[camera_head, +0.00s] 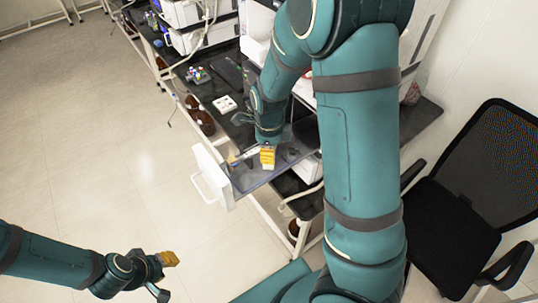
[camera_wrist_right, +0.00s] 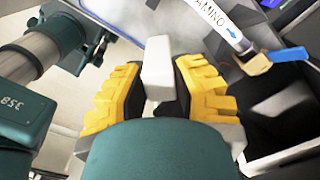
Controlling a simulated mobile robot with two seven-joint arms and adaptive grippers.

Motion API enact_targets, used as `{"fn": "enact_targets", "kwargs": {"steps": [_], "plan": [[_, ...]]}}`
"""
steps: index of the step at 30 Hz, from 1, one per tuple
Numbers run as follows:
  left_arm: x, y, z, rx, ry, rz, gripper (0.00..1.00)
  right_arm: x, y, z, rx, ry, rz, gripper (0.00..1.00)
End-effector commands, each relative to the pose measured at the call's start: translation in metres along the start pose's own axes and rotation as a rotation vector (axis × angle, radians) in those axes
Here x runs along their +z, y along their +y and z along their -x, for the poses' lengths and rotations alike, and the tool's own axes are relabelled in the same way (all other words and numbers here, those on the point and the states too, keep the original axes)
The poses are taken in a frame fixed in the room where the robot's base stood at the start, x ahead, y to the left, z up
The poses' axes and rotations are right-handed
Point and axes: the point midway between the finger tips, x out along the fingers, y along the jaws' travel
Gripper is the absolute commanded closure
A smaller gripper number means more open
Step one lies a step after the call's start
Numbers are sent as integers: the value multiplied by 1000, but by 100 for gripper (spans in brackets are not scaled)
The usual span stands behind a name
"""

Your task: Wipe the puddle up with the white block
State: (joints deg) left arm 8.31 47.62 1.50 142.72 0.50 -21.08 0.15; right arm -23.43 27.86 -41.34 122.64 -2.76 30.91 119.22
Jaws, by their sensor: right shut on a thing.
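The white block (camera_wrist_right: 158,68) stands between the yellow fingers of my right gripper (camera_wrist_right: 160,88) in the right wrist view, and the gripper is shut on it. I cannot make out the puddle in either view. My left gripper (camera_head: 168,259) is at the lower left, over the floor and away from the bench; its finger gap is not clear.
A tube with a printed label (camera_wrist_right: 222,25) lies near the right gripper. A white tray (camera_head: 224,104) sits on the black bench (camera_head: 216,84), with a colourful rack (camera_head: 198,74) farther back. A black chair (camera_head: 450,235) stands at right. The floor (camera_head: 90,150) at left is clear.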

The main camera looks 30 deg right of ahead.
Motion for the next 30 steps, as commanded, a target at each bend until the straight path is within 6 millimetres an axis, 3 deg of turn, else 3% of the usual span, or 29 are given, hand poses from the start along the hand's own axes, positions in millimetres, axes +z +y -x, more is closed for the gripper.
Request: {"fn": "enact_targets", "kwargs": {"steps": [21, 30], "plan": [[0, 0, 0, 0, 0, 0, 67, 1, 0, 63, -1, -2, 1, 94], [0, 0, 0, 0, 0, 0, 67, 0, 0, 67, 1, 1, 1, 94]]}}
